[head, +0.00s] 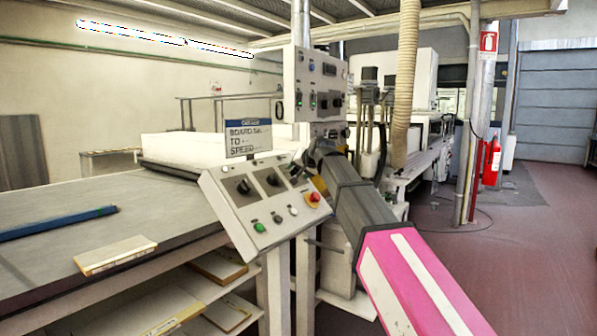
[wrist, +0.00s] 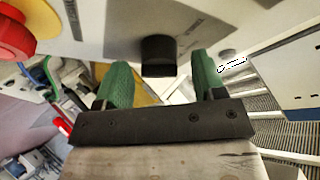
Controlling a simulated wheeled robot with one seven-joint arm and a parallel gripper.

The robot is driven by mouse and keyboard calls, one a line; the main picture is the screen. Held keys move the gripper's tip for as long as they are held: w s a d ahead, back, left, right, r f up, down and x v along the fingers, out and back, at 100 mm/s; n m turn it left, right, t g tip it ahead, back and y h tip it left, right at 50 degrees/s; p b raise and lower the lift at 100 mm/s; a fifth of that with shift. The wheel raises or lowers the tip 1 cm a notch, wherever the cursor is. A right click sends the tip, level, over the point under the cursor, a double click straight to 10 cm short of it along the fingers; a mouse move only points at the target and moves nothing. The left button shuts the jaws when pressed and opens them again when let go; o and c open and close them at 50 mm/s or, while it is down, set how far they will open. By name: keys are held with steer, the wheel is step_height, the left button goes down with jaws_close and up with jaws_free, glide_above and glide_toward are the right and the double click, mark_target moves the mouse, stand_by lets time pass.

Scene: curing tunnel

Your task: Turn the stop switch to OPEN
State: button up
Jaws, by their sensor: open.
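A black rotary knob (wrist: 158,55) stands out from a pale panel face in the wrist view, just beyond and between my fingertips. It is apart from both fingers as far as I can see. My gripper (wrist: 156,78) is open, with a green finger on either side and nothing held. In the head view my gripper (head: 309,160) is at the upper right of the sloped control panel (head: 232,208), partly hiding that corner. Two black knobs show there, left (head: 242,186) and middle (head: 272,179). The panel lettering is too small or blurred to read.
A red mushroom button (head: 314,198) on yellow is close by; it also shows in the wrist view (wrist: 14,32). A sign (head: 248,138) stands behind the panel. A grey table (head: 60,240) with a blue bar (head: 58,224) lies left. Floor is open at right.

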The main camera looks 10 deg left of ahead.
steer(key=v, duration=1)
steer(key=d+f+g+h, duration=0.1)
steer(key=d+f+h, duration=0.1)
steer(key=d+f, duration=0.65)
steer(key=d+f+g+h, duration=0.1)
steer(key=d+f, duration=0.3)
steer(key=f, duration=0.9)
steer(key=d+f+g+h, duration=0.1)
steer(key=d+f+h, duration=0.1)
steer(key=d+f, duration=0.6)
steer(key=s+d+f+g+h, duration=0.1)
steer(key=s+d+f+g, duration=0.1)
steer(key=s+d+f, duration=0.4)
steer(key=s+d+f+g+h, duration=0.1)
steer(key=s+d+f, duration=0.4)
steer(key=f, duration=0.8)
steer(key=s+d+f+g+h, duration=0.1)
steer(key=s+d+f+g, duration=0.1)
steer(key=s+d+f, duration=0.4)
step_height(320, 180, down, 4)
steer(key=shift+s+d+r+m+g, duration=0.2)
steer(key=shift+s+d+m+g, duration=0.15)
steer(key=shift+d, duration=0.25)
